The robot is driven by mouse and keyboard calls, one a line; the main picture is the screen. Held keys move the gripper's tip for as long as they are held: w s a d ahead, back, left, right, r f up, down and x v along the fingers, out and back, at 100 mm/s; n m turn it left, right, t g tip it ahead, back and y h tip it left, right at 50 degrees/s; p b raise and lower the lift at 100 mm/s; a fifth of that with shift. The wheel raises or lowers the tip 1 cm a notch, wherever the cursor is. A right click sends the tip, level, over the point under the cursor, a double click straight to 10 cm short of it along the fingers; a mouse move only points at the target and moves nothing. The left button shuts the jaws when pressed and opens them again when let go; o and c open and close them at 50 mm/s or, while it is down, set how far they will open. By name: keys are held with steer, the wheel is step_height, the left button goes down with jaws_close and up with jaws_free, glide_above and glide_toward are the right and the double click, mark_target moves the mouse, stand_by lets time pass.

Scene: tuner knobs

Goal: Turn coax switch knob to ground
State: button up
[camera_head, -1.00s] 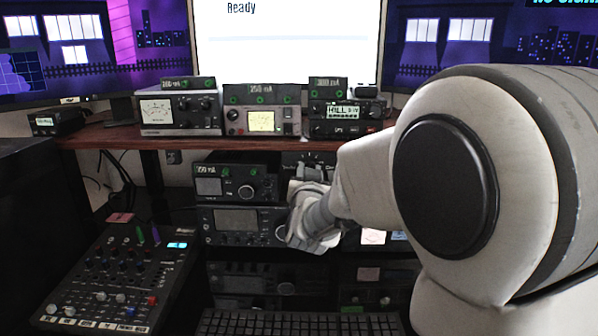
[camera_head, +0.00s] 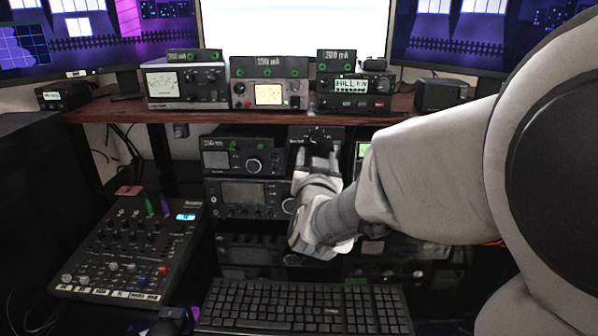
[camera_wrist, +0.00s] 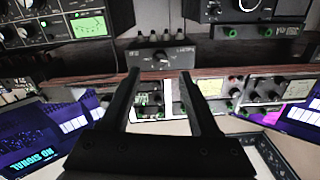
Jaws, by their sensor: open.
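The coax switch is a small dark box (camera_head: 322,133) under the wooden shelf, right of the upper radio in the head view. Its front carries a knob and small labels that are too blurred to read. In the wrist view, which is upside down, the switch box (camera_wrist: 145,57) lies beyond the fingertips and its knob (camera_wrist: 162,57) shows between them. My gripper (camera_head: 315,163) is in front of the switch, just below the knob in the head view. In the wrist view my gripper (camera_wrist: 158,76) is open and empty, with its two fingers on either side of the knob's line. Contact with the knob cannot be told.
A radio (camera_head: 238,157) stands left of the switch, with a larger radio (camera_head: 240,196) below it. The wooden shelf (camera_head: 215,115) runs above, holding several meters. A mixer (camera_head: 130,245) is at left and a keyboard (camera_head: 305,310) lies in front, below my arm.

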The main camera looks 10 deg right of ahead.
steer(key=s+a+b, duration=0.2)
steer(key=s+b, duration=0.2)
steer(key=s, duration=0.6)
steer(key=shift+s, duration=0.3)
steer(key=shift+a, duration=0.1)
